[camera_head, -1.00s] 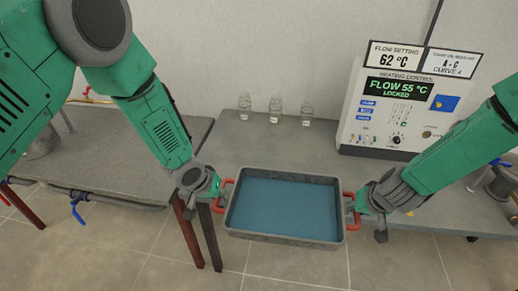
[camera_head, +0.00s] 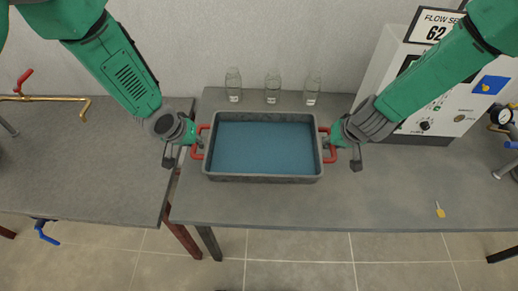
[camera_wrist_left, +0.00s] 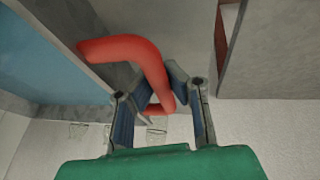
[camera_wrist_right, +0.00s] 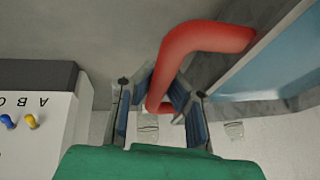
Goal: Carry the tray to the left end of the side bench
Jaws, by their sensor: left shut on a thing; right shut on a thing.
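The grey tray (camera_head: 262,178) has a blue inside and a red handle at each end. In the head view it appears level over the left end of the bench with the control unit (camera_head: 300,207). I cannot tell whether its underside touches the bench top. My left gripper (camera_head: 196,141) is shut on the left red handle (camera_wrist_left: 140,53), seen between its fingers in the left wrist view. My right gripper (camera_head: 332,142) is shut on the right red handle (camera_wrist_right: 192,48), likewise seen in the right wrist view.
Three glass bottles (camera_head: 272,90) stand behind the tray near the wall. The control unit (camera_head: 437,108) stands to the right, partly behind my right arm. A yellow key-like piece (camera_head: 440,210) lies near the front edge. A second bench (camera_head: 75,165) is at left, across a narrow gap.

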